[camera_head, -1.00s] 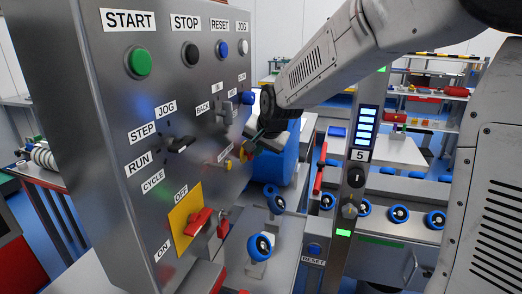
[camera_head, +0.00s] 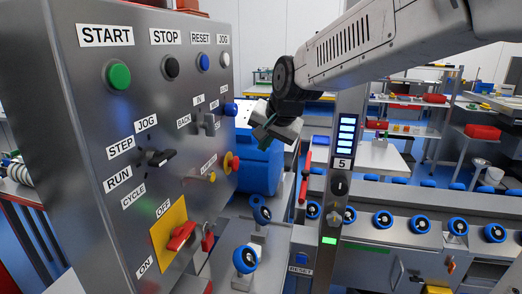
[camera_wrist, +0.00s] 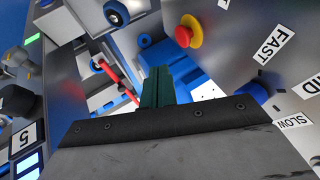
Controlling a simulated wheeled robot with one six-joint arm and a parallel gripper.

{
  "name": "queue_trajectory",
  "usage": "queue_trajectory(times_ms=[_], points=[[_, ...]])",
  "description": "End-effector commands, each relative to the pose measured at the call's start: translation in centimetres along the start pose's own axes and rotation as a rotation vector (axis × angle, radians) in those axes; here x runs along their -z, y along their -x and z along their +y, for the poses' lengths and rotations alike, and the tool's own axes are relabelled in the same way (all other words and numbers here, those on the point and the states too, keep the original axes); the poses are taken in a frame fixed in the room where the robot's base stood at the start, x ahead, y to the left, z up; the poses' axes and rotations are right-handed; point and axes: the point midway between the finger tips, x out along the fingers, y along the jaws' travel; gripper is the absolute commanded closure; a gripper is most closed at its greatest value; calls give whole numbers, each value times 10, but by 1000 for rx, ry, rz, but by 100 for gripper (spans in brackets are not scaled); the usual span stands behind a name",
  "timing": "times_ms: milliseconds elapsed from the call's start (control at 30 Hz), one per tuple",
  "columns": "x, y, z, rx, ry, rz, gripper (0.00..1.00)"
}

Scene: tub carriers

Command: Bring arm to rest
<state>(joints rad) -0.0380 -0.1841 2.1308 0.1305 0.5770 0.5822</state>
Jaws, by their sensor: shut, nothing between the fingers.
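My gripper (camera_head: 263,137) hangs in the air in the head view, to the right of the steel control panel (camera_head: 85,90) and in front of a blue cylinder (camera_head: 258,172). Its green fingers are shut with nothing between them. In the wrist view the closed fingers (camera_wrist: 157,88) point toward the blue body behind. A red and yellow button (camera_wrist: 187,32) on the panel shows beyond them there. My gripper appears apart from the panel. My arm reaches in from the upper right of the head view.
The panel carries a green START button (camera_head: 118,75), a black STOP button (camera_head: 170,67) and a red OFF/ON handle (camera_head: 181,237). A post with a lit display (camera_head: 346,135) stands right of my gripper. Blue-rimmed rollers (camera_head: 383,219) line the conveyor. Shelves stand behind.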

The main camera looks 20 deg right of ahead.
Motion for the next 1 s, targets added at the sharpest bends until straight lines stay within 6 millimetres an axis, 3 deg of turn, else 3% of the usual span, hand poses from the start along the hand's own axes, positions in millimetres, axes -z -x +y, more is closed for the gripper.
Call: queue_trajectory(times_ms=[533,633,767,1000], points=[[1,3,2,-1,2,1,100],[-6,2,7,-25,60,-33,100],[-44,4,40,-107,194,-157,100],[-142,68,129,-227,491,-410,100]])
